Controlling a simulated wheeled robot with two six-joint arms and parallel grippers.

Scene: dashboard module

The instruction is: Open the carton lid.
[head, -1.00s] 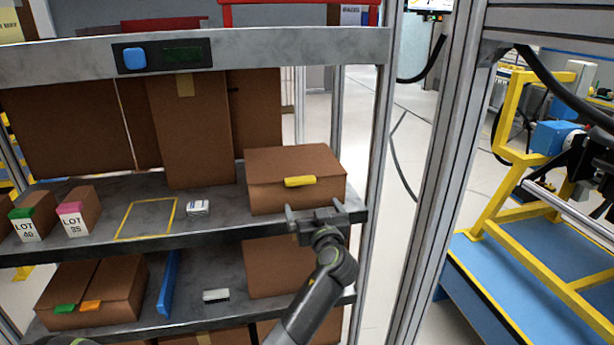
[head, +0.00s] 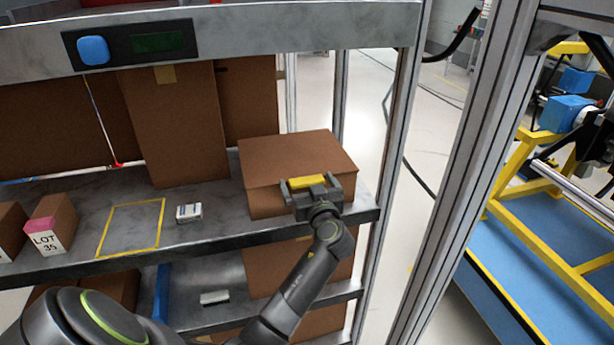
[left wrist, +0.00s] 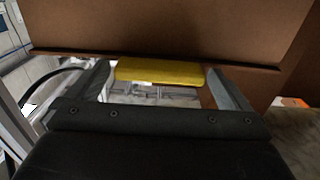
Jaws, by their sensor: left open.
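The brown carton (head: 290,160) stands on the upper shelf at its right end, with its lid down. A yellow tab (head: 308,182) sticks out at the lid's front edge. My left gripper (head: 311,188) is open at the carton's front, with one finger at each side of the tab. In the left wrist view the yellow tab (left wrist: 160,71) lies between the two spread finger tips, and the carton (left wrist: 170,25) fills the top. I cannot tell whether the fingers touch the tab. My right gripper is not in view.
On the same shelf are a small white box (head: 189,213), a yellow outlined square (head: 131,227) and a LOT 35 box (head: 50,225). Tall brown cartons stand behind. A metal post (head: 470,180) rises to the right of the shelf.

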